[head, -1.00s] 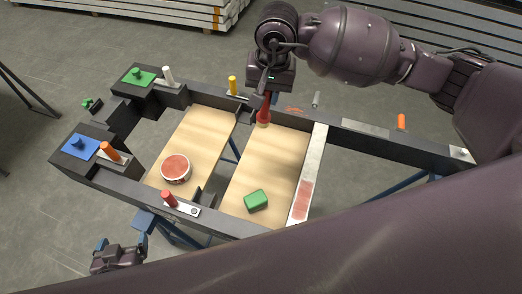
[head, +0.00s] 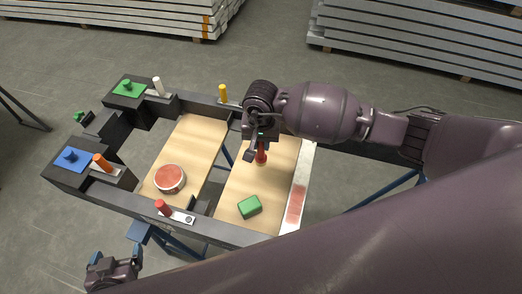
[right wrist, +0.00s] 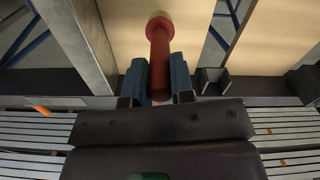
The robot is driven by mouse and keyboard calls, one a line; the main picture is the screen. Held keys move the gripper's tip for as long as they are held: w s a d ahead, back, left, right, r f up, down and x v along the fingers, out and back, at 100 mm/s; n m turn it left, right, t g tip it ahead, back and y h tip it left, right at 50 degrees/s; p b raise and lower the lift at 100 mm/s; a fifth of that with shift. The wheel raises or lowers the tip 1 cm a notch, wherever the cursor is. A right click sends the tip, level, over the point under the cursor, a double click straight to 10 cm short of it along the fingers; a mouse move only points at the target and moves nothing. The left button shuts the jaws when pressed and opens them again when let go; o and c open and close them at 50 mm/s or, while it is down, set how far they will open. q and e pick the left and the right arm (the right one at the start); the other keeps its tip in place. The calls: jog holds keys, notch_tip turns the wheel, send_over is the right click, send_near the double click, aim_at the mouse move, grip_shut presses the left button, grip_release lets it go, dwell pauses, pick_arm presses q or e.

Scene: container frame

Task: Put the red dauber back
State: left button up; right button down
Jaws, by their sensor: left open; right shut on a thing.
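The red dauber (head: 261,156), with a pale tan tip, is held in my right gripper (head: 262,143) above the right wooden board (head: 240,188). In the right wrist view the dauber (right wrist: 160,52) sits between the two blue fingers (right wrist: 157,82), its tip pointing away from the gripper. Whether the tip touches the board cannot be told. A round tin with a red top (head: 170,178) stands on the left wooden board (head: 197,138). My left gripper (head: 108,268) is open and empty at the lower left, outside the frame.
A short red cylinder (head: 162,206) stands on the near rail. Orange (head: 102,162), white (head: 157,86) and yellow (head: 223,93) cylinders stand along the frame.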

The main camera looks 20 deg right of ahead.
aim_at(261, 152)
jog(key=shift+f, duration=2.5)
jog(key=shift+f, duration=0.15)
jog(key=c, duration=1)
grip_release()
notch_tip(261, 152, up, 12)
jog(key=shift+r+b, duration=0.2)
jog(key=shift+b, duration=0.15)
jog(key=shift+s+f, duration=0.1)
